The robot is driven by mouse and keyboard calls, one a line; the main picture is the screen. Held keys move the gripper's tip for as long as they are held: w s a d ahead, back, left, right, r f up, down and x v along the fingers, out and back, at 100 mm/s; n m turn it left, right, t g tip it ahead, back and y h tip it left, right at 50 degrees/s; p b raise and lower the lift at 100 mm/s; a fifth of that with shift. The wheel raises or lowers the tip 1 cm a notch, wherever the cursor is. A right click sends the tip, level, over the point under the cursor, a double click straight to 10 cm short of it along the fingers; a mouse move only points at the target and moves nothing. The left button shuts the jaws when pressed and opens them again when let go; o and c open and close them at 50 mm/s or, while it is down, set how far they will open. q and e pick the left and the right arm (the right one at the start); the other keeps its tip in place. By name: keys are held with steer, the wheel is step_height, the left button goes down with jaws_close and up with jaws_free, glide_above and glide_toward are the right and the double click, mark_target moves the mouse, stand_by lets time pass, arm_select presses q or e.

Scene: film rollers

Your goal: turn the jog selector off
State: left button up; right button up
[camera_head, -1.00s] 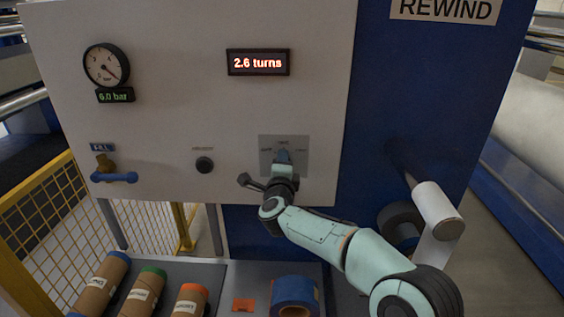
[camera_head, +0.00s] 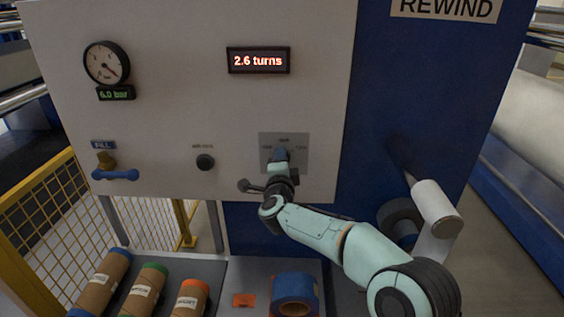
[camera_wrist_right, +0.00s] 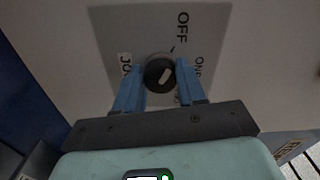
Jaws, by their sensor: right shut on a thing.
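The jog selector (camera_wrist_right: 159,73) is a round black knob with a white mark, on a grey plate (camera_head: 297,142) low on the white panel. In the right wrist view the plate carries the labels OFF (camera_wrist_right: 182,27), JOG (camera_wrist_right: 125,66) and ONE (camera_wrist_right: 198,66), the last partly covered by a finger. The white mark slants towards the upper right, roughly towards the OFF side; its exact setting is hard to tell. My right gripper (camera_head: 281,155) is at the plate, its blue fingers shut on the knob from both sides. In the head view the gripper hides the knob. My left gripper is out of view.
A small black knob (camera_head: 205,162) and a blue-handled valve (camera_head: 115,174) sit to the left on the panel. A display (camera_head: 258,61) reads 2.6 turns. Wrapped rolls (camera_head: 100,282) and a blue roll (camera_head: 295,293) lie on the shelf below. A white roller (camera_head: 437,208) juts out at right.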

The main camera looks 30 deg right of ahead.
steer(key=o, duration=1.1)
steer(key=shift+c, duration=0.2)
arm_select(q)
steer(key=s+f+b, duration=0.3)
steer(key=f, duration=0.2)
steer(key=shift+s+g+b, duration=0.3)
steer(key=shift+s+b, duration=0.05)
arm_select(e)
steer(key=v, duration=1.3)
steer(key=shift+s, duration=0.2)
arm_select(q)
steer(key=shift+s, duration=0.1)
arm_select(e)
steer(key=shift+a, duration=0.1)
